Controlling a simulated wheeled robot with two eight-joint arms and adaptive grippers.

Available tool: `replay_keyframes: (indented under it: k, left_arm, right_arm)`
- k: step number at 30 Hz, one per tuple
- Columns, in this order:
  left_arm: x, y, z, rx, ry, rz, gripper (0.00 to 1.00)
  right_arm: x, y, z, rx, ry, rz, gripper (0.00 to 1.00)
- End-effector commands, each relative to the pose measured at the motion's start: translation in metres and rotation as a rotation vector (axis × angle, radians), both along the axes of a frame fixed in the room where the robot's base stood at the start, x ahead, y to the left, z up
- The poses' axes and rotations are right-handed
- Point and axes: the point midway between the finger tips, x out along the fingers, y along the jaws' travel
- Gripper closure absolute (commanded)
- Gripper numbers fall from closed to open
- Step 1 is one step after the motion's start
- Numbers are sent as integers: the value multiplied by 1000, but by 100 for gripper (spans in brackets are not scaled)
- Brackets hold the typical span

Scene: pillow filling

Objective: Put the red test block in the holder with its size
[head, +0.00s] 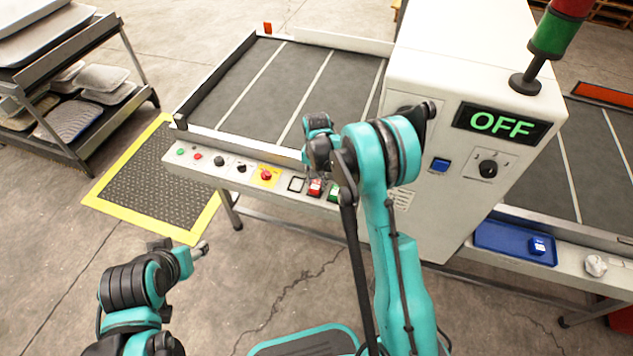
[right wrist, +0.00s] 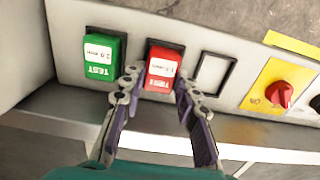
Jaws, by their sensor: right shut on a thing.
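The red test block (right wrist: 161,68) sits in the middle black-framed holder of the panel, with a white label and the word TEST. It also shows in the head view (head: 316,188). My right gripper (right wrist: 158,92) is shut on it, one finger on each side. The green test block (right wrist: 101,58) sits in the holder beside it. The third holder (right wrist: 213,74) is an empty black frame on the other side; it also shows in the head view (head: 296,184). Label sizes are too small to read surely. My left gripper (head: 201,248) is low at left, away from the panel; its jaw state is unclear.
The panel also carries a red knob on a yellow plate (right wrist: 282,93) near the empty holder. A conveyor (head: 290,85) lies behind, and a white cabinet (head: 440,70) reading OFF stands at right. A blue tray (head: 490,240) holds a blue block (head: 538,246).

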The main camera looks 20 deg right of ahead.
Motion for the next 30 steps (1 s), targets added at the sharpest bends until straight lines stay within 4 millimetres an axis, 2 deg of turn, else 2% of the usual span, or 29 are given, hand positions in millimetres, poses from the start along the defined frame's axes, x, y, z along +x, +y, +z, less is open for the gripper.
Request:
replay_keyframes:
  k: [3,4,6,17,20,30]
  left_arm:
    - [0,0,-4,0,0,0,47]
    - [0,0,-3,0,0,0,47]
    - [0,0,-3,0,0,0,47]
    - [0,0,1,0,0,0,47]
    - [0,0,6,0,0,0,47]
    - [0,0,32,0,0,0,47]
  right_arm:
    - [0,0,-4,0,0,0,99]
    - [0,0,-4,0,0,0,65]
    - [0,0,-3,0,0,0,49]
    - [0,0,1,0,0,0,49]
    - [0,0,14,0,0,0,49]
    - [0,0,88,0,0,0,49]
